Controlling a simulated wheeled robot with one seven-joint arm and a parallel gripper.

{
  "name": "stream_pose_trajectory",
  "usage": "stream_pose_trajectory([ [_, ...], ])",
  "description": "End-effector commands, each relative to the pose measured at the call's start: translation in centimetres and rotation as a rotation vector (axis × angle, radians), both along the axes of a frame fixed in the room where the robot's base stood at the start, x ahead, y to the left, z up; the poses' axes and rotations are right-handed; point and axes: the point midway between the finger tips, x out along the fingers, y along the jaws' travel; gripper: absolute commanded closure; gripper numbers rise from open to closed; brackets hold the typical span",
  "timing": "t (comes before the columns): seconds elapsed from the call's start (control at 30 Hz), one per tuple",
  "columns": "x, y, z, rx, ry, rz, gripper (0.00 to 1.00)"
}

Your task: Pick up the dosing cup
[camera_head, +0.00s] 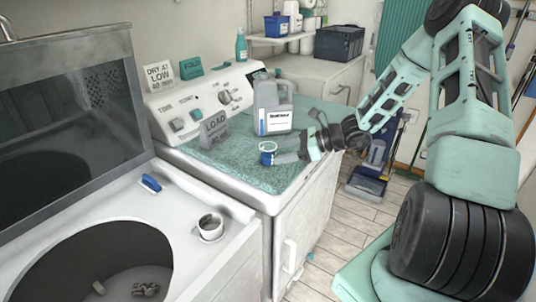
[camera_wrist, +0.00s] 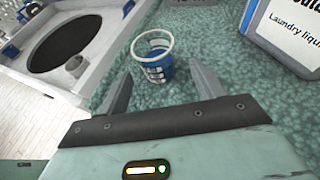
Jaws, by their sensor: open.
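The dosing cup is a small clear cup with a pale rim, a blue lower part and white markings. It stands upright on the teal mat, and in the wrist view the cup (camera_wrist: 158,68) lies just ahead of my gripper (camera_wrist: 160,80), between the lines of its two fingers. The fingers are apart and nothing is held. In the head view my gripper (camera_head: 284,150) points left at the dosing cup (camera_head: 267,147), low over the mat; the cup is partly hidden by the near finger.
A grey jug of laundry liquid (camera_head: 271,108) stands close behind the cup. A LOAD sign (camera_head: 214,129) stands left on the teal mat (camera_head: 240,165). The open washer (camera_head: 190,190) at lower left carries a blue brush (camera_head: 150,184) and a pale cup (camera_head: 211,226).

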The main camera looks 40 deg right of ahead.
Motion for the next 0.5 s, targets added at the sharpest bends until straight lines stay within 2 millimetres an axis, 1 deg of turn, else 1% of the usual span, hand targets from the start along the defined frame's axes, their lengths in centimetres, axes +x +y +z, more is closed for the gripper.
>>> stream_pose_trajectory([
  [0.17,1.0,1.3,-0.4,0.004,0.001,0.003,0.33],
  [0.33,2.5,3.1,-1.3,0.003,0.000,0.002,0.33],
  [0.5,3.2,3.8,-1.9,0.000,0.000,0.001,0.33],
])
